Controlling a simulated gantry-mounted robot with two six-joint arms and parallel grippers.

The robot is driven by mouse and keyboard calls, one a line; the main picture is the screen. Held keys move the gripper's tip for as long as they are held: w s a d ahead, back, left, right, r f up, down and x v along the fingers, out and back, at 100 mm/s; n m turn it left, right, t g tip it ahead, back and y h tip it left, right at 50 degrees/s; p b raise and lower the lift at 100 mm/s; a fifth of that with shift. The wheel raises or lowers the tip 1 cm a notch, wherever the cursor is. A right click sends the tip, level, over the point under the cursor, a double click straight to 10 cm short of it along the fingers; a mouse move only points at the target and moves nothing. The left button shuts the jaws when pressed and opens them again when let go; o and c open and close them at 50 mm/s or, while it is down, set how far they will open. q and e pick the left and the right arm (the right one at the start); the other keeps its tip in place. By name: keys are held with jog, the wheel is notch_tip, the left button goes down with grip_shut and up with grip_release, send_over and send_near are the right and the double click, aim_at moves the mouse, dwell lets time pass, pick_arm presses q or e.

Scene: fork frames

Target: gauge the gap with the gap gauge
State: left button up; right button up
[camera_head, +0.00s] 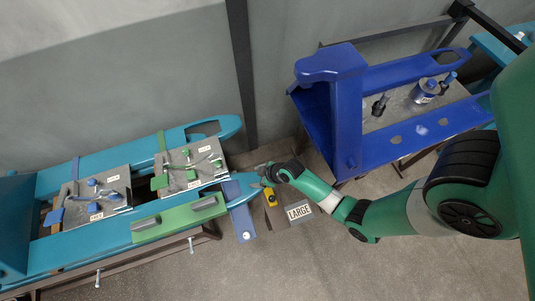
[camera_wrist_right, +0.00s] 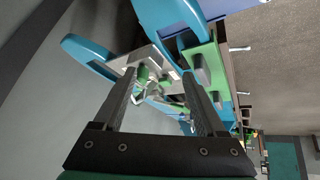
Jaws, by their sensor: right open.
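My right gripper (camera_head: 264,173) is at the right end of the teal fork frame (camera_head: 225,127), beside the blue flat bar (camera_head: 241,213). In the right wrist view, my right gripper (camera_wrist_right: 160,76) is open, with nothing held between its fingers. Green clamps (camera_wrist_right: 141,75) on a grey plate show beyond the fingertips. A small yellow piece (camera_head: 270,197) lies just below the gripper in the head view, next to a LARGE label (camera_head: 299,212); I cannot tell whether it is the gap gauge. The gap itself is not clear. My left gripper is not in view.
Grey fixture plates (camera_head: 190,165) with green and blue clamps sit on the teal frame. A green block (camera_head: 180,216) with grey pads lies along its front. A dark blue fork frame (camera_head: 335,110) stands at the back right. Bare floor (camera_head: 290,265) lies in front.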

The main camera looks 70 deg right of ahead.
aim_at(272, 198)
jog(key=s+a+f+m+g+b, duration=0.15)
jog(key=s+f+b, duration=0.25)
jog(key=s+f, duration=0.85)
jog(key=shift+g, duration=0.35)
jog(key=b+x, duration=0.3)
jog(key=x, duration=0.3)
jog(key=w+b+x, duration=0.1)
jog(key=b+x, duration=0.2)
jog(key=x, duration=0.3)
jog(key=shift+d+b, duration=0.2)
jog(key=shift+b, duration=0.15)
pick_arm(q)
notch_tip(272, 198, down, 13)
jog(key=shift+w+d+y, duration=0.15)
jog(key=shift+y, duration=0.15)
pick_arm(e)
grip_shut()
jog(key=shift+r, duration=0.1)
